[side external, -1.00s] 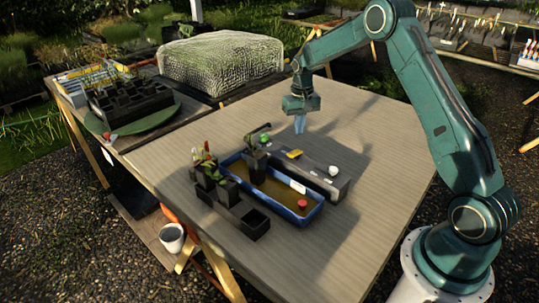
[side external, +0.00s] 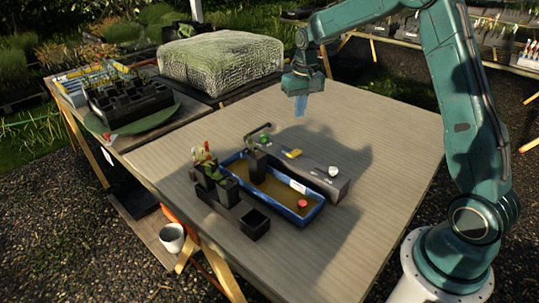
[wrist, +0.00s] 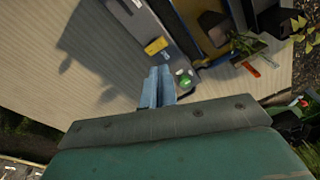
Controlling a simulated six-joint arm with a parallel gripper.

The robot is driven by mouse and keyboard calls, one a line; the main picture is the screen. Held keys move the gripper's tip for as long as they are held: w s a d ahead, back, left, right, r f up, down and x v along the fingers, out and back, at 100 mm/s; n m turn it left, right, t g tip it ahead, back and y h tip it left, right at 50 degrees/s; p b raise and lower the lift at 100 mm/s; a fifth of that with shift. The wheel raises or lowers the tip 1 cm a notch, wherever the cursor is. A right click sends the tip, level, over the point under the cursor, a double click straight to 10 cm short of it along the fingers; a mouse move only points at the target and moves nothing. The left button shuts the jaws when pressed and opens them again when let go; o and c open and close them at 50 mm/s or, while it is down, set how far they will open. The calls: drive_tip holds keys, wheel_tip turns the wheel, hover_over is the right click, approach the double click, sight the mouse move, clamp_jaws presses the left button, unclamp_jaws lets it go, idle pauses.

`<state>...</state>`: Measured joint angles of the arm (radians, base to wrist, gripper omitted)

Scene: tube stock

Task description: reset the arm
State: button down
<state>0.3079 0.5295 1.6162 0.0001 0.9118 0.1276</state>
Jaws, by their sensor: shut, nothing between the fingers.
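My gripper (side external: 299,107) hangs above the wooden table (side external: 385,130), behind the grey tray and the blue trough in the side view. Its pale blue fingers point down, are shut and hold nothing. In the wrist view my gripper (wrist: 157,84) shows its fingers close together, with the table and tray below them.
The table's right side is clear.

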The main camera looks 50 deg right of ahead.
drive_tip(key=s+a+r+n+t, duration=0.1)
drive_tip(key=s+a+r, duration=0.5)
drive_tip(key=r, duration=0.3)
drive_tip(key=s+a+r+n+t, duration=0.1)
drive_tip(key=s+a, duration=0.3)
drive_tip(key=s, duration=0.8)
drive_tip(key=s+a+r+n+t, duration=0.2)
drive_tip(key=s+a, duration=0.3)
drive_tip(key=s, duration=0.7)
drive_tip(key=shift+s+a+r+n+t, duration=0.2)
drive_tip(key=shift+r+n+t, duration=0.1)
drive_tip(key=shift+r+n, duration=0.15)
